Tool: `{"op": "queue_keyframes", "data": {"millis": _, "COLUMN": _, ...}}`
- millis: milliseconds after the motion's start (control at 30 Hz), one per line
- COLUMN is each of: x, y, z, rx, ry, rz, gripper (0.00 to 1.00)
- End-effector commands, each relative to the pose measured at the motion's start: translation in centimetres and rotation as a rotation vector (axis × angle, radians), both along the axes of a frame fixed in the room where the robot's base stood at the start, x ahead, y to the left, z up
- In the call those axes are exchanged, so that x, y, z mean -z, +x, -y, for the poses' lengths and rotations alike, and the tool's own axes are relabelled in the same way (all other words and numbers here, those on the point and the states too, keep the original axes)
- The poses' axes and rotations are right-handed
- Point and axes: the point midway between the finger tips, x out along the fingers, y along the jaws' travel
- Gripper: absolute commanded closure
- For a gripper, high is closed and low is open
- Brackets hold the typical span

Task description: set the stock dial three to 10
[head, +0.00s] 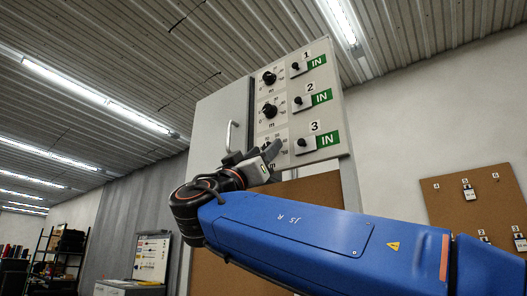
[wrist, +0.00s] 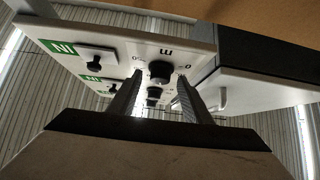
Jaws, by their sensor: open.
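Stock dial three, a black round knob (wrist: 160,71), is on the lowest row of the light grey panel (head: 334,110). In the wrist view the panel appears upside down, and the knob lies between my two finger tips. I cannot tell whether they touch it, and its pointer reading is not legible. My gripper (head: 270,158) is open at the panel's lower left and hides most of dial three in the head view. It also shows in the wrist view (wrist: 158,80). Dial two (head: 270,111) and dial one (head: 269,78) are above.
Beside the dials are small black switches with green IN signs; switch three (head: 301,143) is just right of my gripper. A grey cabinet door with a handle (head: 229,136) is left. A brown board (head: 475,205) hangs on the right wall.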

Motion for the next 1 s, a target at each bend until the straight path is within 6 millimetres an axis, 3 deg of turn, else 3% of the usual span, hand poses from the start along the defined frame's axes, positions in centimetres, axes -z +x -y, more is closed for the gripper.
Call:
{"op": "queue_keyframes", "data": {"millis": 267, "x": -0.11, "y": 0.09, "z": 0.05, "rx": -0.001, "ry": -0.001, "rz": 0.0, "gripper": 0.55}}
{"op": "queue_keyframes", "data": {"millis": 467, "x": -0.11, "y": 0.07, "z": 0.05, "rx": 0.0, "ry": 0.0, "rz": 0.0, "gripper": 0.97}}
{"op": "queue_keyframes", "data": {"millis": 1000, "x": -0.14, "y": -0.18, "z": 0.38, "rx": -0.001, "ry": -0.107, "rz": -0.085, "gripper": 0.96}}
